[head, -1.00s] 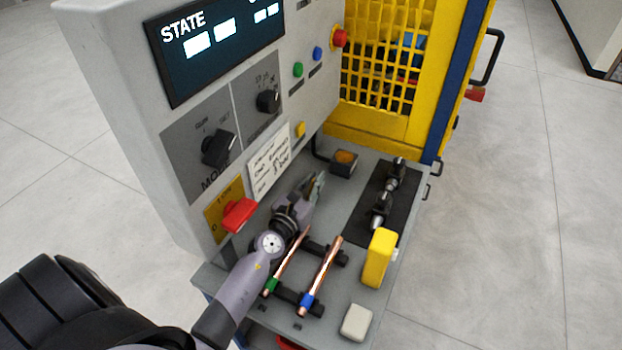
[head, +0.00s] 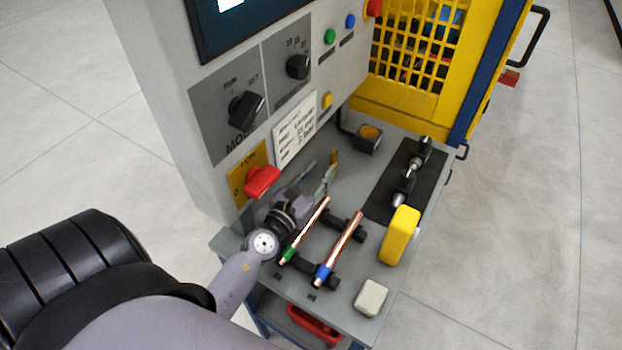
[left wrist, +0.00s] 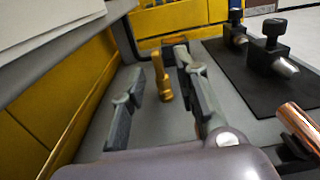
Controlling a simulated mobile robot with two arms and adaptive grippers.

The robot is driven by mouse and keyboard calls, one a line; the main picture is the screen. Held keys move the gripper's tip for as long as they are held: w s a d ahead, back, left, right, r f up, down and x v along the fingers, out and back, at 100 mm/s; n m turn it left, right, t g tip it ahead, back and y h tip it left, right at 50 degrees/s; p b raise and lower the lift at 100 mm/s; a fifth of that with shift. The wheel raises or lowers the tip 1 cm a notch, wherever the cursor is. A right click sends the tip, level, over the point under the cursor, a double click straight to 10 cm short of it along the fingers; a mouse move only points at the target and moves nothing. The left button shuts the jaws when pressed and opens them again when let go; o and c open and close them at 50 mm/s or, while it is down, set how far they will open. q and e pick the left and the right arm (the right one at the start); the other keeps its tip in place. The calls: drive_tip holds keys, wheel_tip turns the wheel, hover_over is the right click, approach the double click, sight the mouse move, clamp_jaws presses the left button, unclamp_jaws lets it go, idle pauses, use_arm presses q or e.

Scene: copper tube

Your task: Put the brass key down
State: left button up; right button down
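The brass key (left wrist: 162,76) stands upright on the grey bench top in the left wrist view, between the lines of my left fingers and near their tips. It also shows in the head view (head: 334,160) as a small golden piece at the fingertips. My left gripper (head: 318,173) is low over the bench beside the panel. In the left wrist view its two fingers (left wrist: 160,90) are spread, with gaps on both sides of the key. My right gripper is not in view.
Two copper tubes (head: 342,244) lie on black rests right of my left gripper. A black mat (head: 432,171) with metal fixtures, a yellow block (head: 400,235) and a white block (head: 371,297) occupy the right side. The control panel with its red switch (head: 262,181) rises on the left.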

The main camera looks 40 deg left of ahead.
use_arm(q)
drive_tip(key=s, duration=0.2)
drive_tip(key=shift+s+d+f+b, duration=0.1)
drive_tip(key=shift+s+f+b, duration=0.05)
drive_tip(key=shift+s+b, duration=0.25)
drive_tip(key=shift+s, duration=0.5)
